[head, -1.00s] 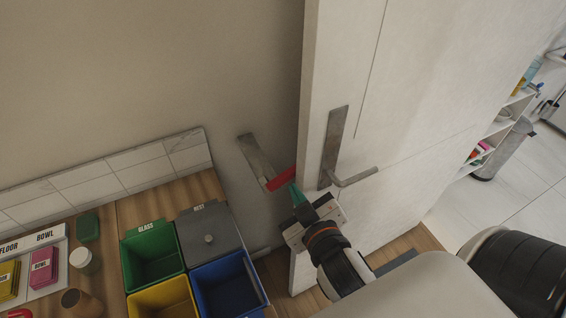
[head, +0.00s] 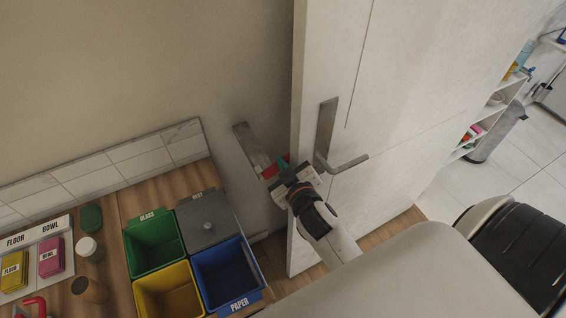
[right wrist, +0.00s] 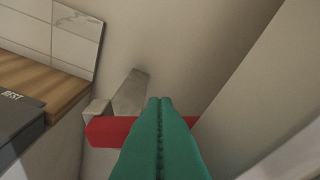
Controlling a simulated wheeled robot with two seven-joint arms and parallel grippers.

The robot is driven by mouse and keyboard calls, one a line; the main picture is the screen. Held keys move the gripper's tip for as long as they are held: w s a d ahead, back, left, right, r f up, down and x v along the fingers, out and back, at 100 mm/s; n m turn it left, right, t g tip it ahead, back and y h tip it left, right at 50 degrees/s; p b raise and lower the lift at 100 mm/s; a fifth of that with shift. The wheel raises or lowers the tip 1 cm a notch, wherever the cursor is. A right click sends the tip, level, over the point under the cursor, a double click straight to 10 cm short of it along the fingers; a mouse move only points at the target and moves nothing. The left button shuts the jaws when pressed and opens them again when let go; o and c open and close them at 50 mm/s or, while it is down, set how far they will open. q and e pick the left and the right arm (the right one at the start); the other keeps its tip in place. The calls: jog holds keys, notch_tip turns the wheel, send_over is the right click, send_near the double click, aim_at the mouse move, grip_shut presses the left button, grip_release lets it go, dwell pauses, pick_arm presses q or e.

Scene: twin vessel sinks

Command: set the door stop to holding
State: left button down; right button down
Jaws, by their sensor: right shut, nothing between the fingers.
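The door stop is a grey metal plate (head: 250,146) on the wall beside the door edge, with a red lever (head: 269,172) at its lower end. In the right wrist view the red lever (right wrist: 104,131) lies crosswise behind my fingers, showing on both sides of them, with the metal plate (right wrist: 131,94) above. My right gripper (head: 281,161) has green fingers, shut together and empty. Its tips are at the lever; I cannot tell whether they touch it. The fingers hide the lever's middle. The white door (head: 400,110) stands to the right. My left gripper is out of view.
A door handle (head: 345,164) sticks out just right of my right gripper. Below left stand green (head: 152,243), grey (head: 207,225), yellow (head: 167,290) and blue (head: 227,275) bins on a wooden counter. A tiled backsplash (head: 110,165) runs along the wall.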

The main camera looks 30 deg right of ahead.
jog(key=shift+d+f+m+p, duration=0.25)
jog(key=shift+d+m+p, duration=0.05)
jog(key=shift+m, duration=0.2)
dwell(0.3)
